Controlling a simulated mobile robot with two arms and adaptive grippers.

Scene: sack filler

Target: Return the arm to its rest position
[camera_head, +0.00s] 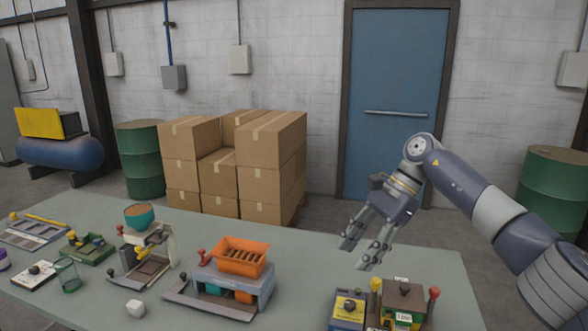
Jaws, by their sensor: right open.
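My right gripper (361,257) is in the air above the right part of the table, at the end of my right arm, which comes in from the right. Its fingers point down and to the left, are spread apart and hold nothing. It appears clear of the machines below it. My left gripper is out of the picture.
Cartons (271,160) and a blue door (393,90) stand behind.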

